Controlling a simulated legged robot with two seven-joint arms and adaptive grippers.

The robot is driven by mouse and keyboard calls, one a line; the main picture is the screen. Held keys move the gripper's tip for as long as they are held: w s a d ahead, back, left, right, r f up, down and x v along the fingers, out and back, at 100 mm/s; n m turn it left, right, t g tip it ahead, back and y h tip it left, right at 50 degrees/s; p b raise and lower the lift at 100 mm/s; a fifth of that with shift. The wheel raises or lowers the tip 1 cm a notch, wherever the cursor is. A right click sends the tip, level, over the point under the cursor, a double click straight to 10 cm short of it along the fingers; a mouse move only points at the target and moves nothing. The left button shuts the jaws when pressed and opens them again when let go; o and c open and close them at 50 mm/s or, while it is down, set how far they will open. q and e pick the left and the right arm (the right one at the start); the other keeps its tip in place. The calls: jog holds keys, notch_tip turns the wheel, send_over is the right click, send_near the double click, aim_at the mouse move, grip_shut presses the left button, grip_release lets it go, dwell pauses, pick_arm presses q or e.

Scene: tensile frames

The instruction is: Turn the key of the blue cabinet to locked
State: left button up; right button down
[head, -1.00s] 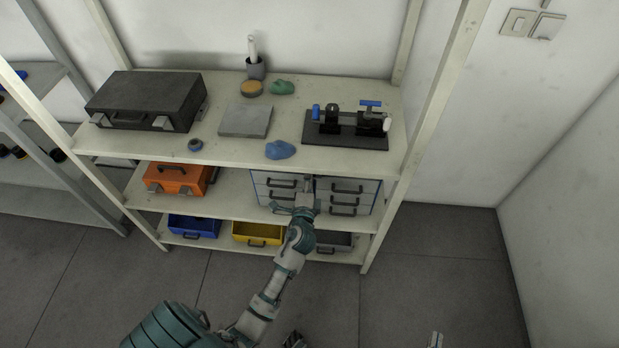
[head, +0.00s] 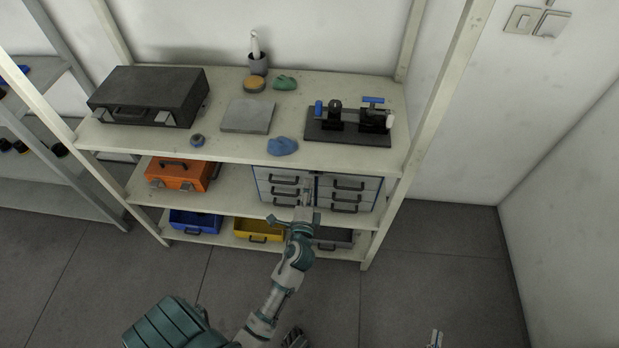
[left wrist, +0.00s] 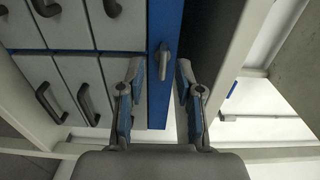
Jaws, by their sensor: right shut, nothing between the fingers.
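The blue-framed drawer cabinet (head: 347,185) stands on the middle shelf and has white drawers with dark handles. In the left wrist view its blue strip (left wrist: 158,112) carries a small grey key (left wrist: 163,61), which points along the strip. My left gripper (head: 306,206) is in front of the middle of the cabinet and covers part of it. In the left wrist view my left gripper (left wrist: 160,75) is open, with one finger on each side of the key's line and no visible contact. My right gripper (head: 436,340) shows only its tip at the bottom edge.
The shelf above (head: 200,153) overhangs the cabinet and holds a black case, a grey plate and a clamp fixture. An orange case (head: 180,174) stands to the left. Blue (head: 195,221) and yellow (head: 259,230) bins are below. A shelf post (head: 420,150) stands to the right.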

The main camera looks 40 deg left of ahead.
pick_arm(q)
jog(key=v, duration=0.6)
jog(key=shift+s, duration=0.2)
jog(key=shift+d, duration=0.1)
